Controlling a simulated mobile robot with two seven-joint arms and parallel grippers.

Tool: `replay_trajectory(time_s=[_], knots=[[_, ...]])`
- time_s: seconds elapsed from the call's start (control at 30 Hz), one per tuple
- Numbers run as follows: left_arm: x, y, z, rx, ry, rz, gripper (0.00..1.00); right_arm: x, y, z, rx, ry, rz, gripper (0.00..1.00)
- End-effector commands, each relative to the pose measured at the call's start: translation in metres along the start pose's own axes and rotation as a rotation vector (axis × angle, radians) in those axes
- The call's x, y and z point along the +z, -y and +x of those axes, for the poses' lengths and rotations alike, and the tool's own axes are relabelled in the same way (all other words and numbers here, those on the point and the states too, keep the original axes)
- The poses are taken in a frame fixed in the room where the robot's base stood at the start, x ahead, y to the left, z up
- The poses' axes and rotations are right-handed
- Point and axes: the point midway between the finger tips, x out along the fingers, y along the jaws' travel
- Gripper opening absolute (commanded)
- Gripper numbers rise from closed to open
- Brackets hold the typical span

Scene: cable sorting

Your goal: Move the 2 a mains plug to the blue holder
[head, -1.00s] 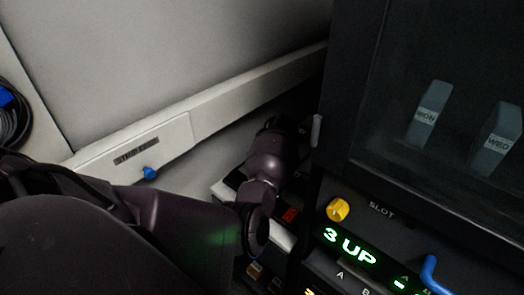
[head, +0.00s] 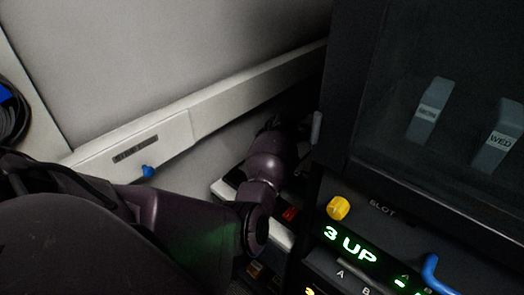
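My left arm comes in from the left and reaches toward the gap beside the dark cabinet. Its gripper end is hidden in the dark behind the wrist, so I cannot see the fingers or anything in them. My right gripper is not in view. I cannot make out a mains plug. A small blue peg-like piece (head: 148,171) sticks out below a dark label on the pale wall rail; I cannot tell whether it is the blue holder.
A dark cabinet (head: 340,110) with a window fills the right, with labelled grey blocks (head: 430,110) inside. Its panel has a yellow knob (head: 338,208), a lit "3 UP" display (head: 350,245) and a blue handle (head: 436,274). A coiled dark cable (head: 12,118) hangs at the left edge.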

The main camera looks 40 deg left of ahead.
Motion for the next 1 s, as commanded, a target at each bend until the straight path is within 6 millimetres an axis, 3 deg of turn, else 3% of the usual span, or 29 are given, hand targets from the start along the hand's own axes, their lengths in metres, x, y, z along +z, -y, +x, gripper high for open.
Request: replay_trajectory(time_s=[0.13,0.17,0.33,0.53,0.7,1.0], knots=[[0.0,0.0,0.0,0.0,-0.001,0.0,0.0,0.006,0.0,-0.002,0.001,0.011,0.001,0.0],[0.0,0.0,0.0,0.0,-0.001,0.0,0.38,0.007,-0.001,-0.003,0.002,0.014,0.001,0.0],[0.0,0.0,0.0,0.0,-0.001,0.0,0.63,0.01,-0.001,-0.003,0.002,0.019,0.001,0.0],[0.0,0.0,0.0,0.0,0.0,0.0,0.65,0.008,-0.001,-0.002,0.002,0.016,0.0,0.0],[0.0,0.0,0.0,0.0,0.0,0.0,0.89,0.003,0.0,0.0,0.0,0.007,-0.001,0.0],[-0.001,0.0,-0.001,0.0,0.0,0.0,0.89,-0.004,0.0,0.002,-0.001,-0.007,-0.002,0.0]])
